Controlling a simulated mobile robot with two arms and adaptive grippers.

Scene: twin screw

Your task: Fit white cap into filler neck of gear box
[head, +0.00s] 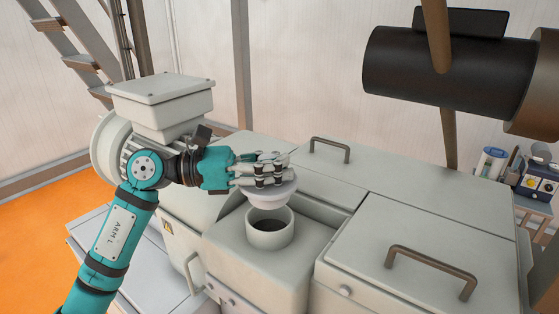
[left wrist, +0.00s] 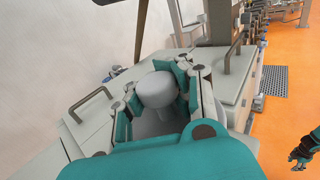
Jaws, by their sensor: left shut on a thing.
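The white cap (head: 268,196) is a round, pale piece with a wide top and a narrower lower part. My left gripper (head: 265,172) is shut on it from the left side. The cap is held above the filler neck (head: 269,236), a short pale tube on the gear box (head: 250,268). The dark opening shows below the cap, and the cap's lower edge overlaps the far rim in the picture. In the left wrist view the cap (left wrist: 156,90) sits between the fingers. My right gripper (left wrist: 301,154) shows small at the lower right there; its jaws are unclear.
A lid with a brown handle (head: 432,270) lies right of the neck. Another handle (head: 330,147) stands behind. A grey motor with a box (head: 162,104) is at the left, close to my left arm. A black cylinder (head: 435,68) hangs at the upper right.

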